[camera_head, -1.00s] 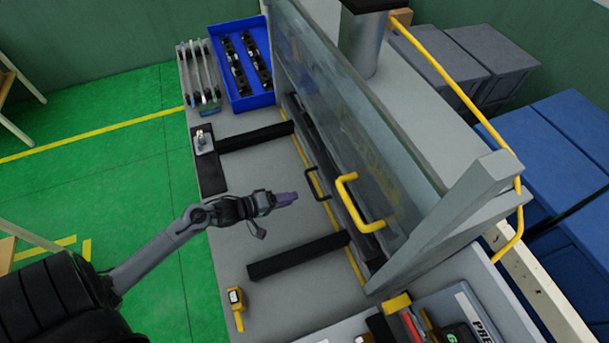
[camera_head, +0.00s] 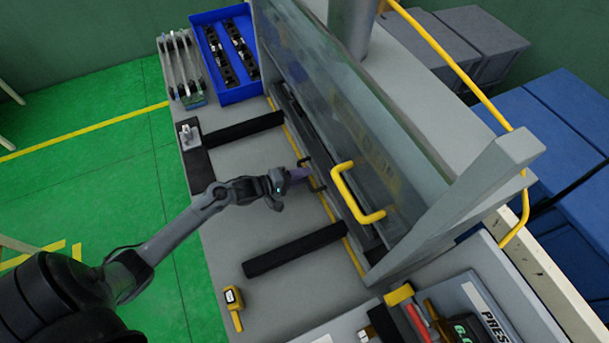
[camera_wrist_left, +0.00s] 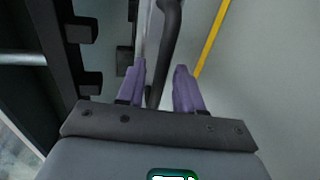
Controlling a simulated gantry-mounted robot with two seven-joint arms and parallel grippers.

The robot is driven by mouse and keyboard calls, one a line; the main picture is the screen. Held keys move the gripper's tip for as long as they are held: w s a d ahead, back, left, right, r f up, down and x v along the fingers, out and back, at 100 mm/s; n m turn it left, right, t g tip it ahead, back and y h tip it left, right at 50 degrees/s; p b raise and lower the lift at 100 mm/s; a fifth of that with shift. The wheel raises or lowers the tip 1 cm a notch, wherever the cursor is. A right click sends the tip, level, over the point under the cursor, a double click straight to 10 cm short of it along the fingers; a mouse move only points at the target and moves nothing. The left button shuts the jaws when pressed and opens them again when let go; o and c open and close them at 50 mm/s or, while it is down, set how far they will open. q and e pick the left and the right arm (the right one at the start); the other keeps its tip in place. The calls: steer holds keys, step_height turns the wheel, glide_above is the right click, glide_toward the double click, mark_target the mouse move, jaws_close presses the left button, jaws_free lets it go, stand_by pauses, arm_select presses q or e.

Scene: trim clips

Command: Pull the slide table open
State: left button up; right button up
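The slide table's small black handle (camera_head: 319,187) stands at the front of the machine, below the glass door, and is partly hidden by my left gripper. My left gripper (camera_head: 302,174) reaches it from the left. In the left wrist view its two purple fingers (camera_wrist_left: 159,90) are apart, and the dark handle bar (camera_wrist_left: 168,45) runs down into the gap between them. I see free space beside the bar; contact with the fingers cannot be made out. The slide table appears to be in, behind the yellow line. My right gripper is not in view.
A yellow door handle (camera_head: 345,190) sits just right of the gripper. Two black rails (camera_head: 295,249) lie on the grey bench. A blue bin (camera_head: 227,55) stands at the back, and a yellow handheld device (camera_head: 233,302) lies at the front.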

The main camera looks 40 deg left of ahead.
arm_select(q)
steer(key=shift+w+d+f, duration=0.1)
steer(key=shift+w+d, duration=0.15)
steer(key=shift+w, duration=0.25)
steer(key=shift+c, duration=0.5)
jaws_close()
